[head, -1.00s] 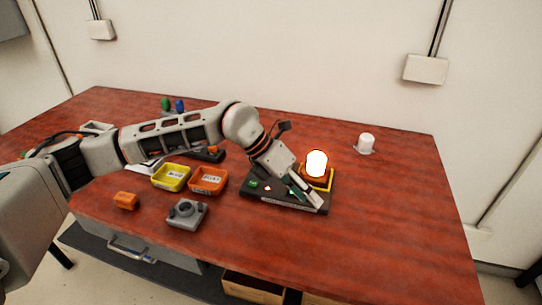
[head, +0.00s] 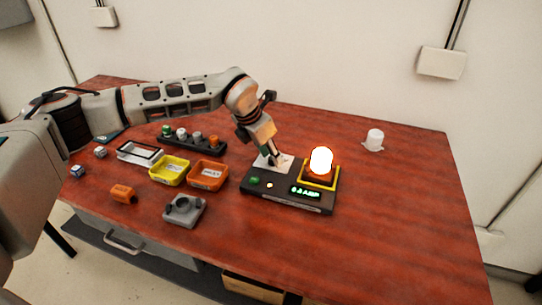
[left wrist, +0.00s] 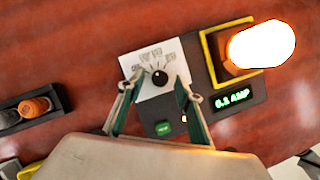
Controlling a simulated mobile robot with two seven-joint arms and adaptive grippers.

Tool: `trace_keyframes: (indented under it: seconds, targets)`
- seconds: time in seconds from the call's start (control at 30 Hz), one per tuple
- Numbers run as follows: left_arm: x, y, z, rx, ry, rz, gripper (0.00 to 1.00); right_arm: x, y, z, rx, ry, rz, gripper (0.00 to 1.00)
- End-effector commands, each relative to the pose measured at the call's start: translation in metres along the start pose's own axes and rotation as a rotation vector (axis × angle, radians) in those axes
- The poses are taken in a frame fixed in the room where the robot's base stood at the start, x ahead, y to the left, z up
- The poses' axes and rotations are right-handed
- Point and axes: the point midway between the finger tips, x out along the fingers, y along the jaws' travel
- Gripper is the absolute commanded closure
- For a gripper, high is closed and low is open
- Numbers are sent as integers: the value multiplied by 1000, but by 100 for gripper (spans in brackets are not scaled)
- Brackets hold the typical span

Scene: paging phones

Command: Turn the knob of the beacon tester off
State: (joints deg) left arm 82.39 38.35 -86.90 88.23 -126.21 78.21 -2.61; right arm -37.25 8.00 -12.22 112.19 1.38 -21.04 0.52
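The beacon tester (head: 287,203) is a dark box on the red table, with a glowing beacon (head: 321,160) in a yellow-edged socket at its right. Its green display (head: 306,192) reads about 0.2 AMP. In the left wrist view, the black knob (left wrist: 159,78) sits on a white dial plate (left wrist: 150,58); the lettering is too small to read surely. My left gripper (head: 273,160) is over the dial plate. In the left wrist view, the fingers of this gripper (left wrist: 155,92) are apart, one on each side of the knob, with no clear contact.
A yellow tray (head: 163,180) and an orange tray (head: 220,183) stand left of the tester. A grey fixture (head: 184,211) and an orange block (head: 122,194) lie nearer the front edge. A white beacon (head: 374,138) stands back right; the right table side is clear.

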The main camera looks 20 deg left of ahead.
Motion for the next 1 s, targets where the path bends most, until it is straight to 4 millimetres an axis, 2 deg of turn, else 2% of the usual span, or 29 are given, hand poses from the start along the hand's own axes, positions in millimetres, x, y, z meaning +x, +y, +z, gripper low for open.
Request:
trace_keyframes:
  seconds: [0.13, 0.37, 0.4, 0.53, 1.0]
  targets:
    - [8, 0, 0, 0, -1, 0, 65, 0, 0, 1, 0, -1, 0, 32]
    - [8, 0, 0, 0, -1, 0, 65, 0, 0, 0, 0, 0, 1, 32]
    - [8, 0, 0, 0, -1, 0, 68, 0, 0, -1, 0, 1, 1, 32]
    - [8, 0, 0, 0, -1, 0, 100, 0, 1, -3, 0, 5, 1, 32]
    - [7, -2, 1, -73, -1, 31, 100, -2, 3, -10, -1, 11, 3, 32]
